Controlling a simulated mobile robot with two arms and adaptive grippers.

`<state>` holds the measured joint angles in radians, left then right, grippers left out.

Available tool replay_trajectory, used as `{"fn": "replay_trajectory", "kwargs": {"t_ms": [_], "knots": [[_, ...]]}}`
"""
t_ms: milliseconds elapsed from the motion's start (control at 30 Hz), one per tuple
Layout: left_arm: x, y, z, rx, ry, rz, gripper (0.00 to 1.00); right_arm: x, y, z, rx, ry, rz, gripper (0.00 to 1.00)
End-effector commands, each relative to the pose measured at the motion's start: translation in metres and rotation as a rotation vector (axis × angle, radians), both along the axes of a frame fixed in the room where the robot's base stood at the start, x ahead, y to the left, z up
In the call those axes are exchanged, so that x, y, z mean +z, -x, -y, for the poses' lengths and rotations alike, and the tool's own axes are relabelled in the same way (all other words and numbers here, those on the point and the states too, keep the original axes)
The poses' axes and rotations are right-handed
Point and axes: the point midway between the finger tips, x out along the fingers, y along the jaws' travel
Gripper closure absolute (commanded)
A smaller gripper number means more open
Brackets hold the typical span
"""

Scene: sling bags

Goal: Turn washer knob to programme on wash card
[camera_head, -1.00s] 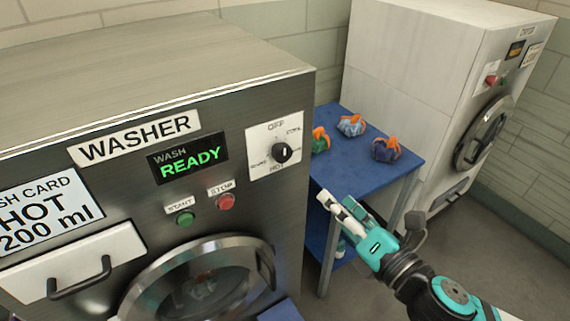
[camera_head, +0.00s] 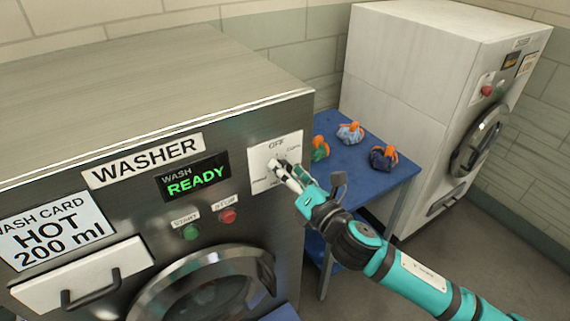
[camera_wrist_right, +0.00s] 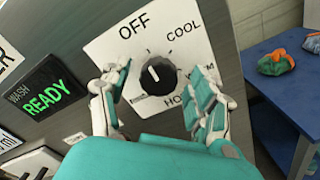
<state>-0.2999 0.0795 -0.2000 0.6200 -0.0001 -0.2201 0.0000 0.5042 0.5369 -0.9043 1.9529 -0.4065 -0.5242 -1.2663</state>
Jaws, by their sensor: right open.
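The washer (camera_head: 140,195) has a white dial plate (camera_head: 290,148) at its right, marked OFF, COOL, WARM and HOT. In the right wrist view, the black knob (camera_wrist_right: 158,76) has its white pointer mark at its upper left, towards OFF. The wash card (camera_head: 55,230) on the washer front reads HOT, 200 ml. My right gripper (camera_head: 282,168) is open in front of the plate. In the wrist view its fingers (camera_wrist_right: 158,92) are either side of the knob, with a gap visible on both sides. My left gripper is not in view.
The display (camera_head: 196,180) reads WASH READY. A green START button (camera_head: 191,232) and red STOP button (camera_head: 228,216) sit below it. A blue table (camera_head: 360,190) with several small bags stands right of the washer, before a white dryer (camera_head: 425,95).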

Motion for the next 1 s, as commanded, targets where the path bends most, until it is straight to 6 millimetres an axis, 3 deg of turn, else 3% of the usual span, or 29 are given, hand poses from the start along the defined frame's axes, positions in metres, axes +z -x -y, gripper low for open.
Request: {"fn": "replay_trajectory", "kwargs": {"t_ms": [133,467,867,1000], "knots": [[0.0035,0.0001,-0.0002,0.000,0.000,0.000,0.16,0.0006,-0.0100,-0.0059,0.000,0.000,0.000,0.38],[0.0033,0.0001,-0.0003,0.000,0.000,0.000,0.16,-0.0003,-0.0122,-0.0071,0.000,0.000,0.000,0.39],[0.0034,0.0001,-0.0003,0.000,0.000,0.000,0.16,-0.0004,-0.0120,-0.0068,-0.001,0.000,-0.001,0.92],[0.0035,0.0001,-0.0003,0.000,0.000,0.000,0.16,-0.0005,-0.0121,-0.0067,-0.001,-0.003,-0.003,0.94]]}}
